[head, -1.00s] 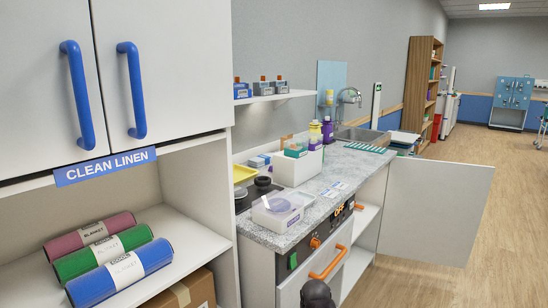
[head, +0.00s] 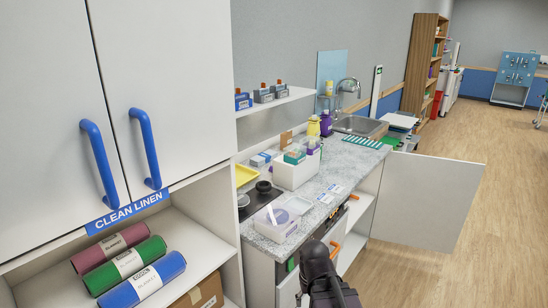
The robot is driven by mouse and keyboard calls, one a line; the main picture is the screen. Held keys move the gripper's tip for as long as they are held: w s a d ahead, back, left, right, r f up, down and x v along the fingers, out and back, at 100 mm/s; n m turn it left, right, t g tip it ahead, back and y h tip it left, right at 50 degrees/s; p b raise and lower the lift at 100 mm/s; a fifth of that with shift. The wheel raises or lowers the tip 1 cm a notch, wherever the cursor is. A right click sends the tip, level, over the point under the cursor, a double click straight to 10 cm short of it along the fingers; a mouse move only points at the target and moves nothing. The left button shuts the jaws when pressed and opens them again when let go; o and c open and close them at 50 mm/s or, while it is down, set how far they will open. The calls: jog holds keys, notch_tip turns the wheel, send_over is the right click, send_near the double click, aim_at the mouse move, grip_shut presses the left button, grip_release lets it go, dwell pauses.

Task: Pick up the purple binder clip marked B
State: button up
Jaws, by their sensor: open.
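I cannot make out a purple binder clip marked B in the head view. Small items on the counter are too small to tell apart. My gripper (head: 328,290), dark and seen from behind, is at the bottom centre, in front of the counter's near end. Its fingertips are hard to make out, and I see nothing held in it.
The speckled counter (head: 345,160) carries a white bin (head: 292,175), a small white box (head: 275,226), a yellow tray (head: 246,175) and bottles. A cabinet door (head: 425,200) stands open at right. A linen cabinet (head: 165,80) fills the left. The wooden floor (head: 490,240) is clear at right.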

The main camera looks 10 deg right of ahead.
notch_tip(320, 180, up, 4)
jog(key=p, duration=0.2)
jog(key=shift+p, duration=0.4)
jog(key=shift+c, duration=0.9)
jog(key=shift+w, duration=0.15)
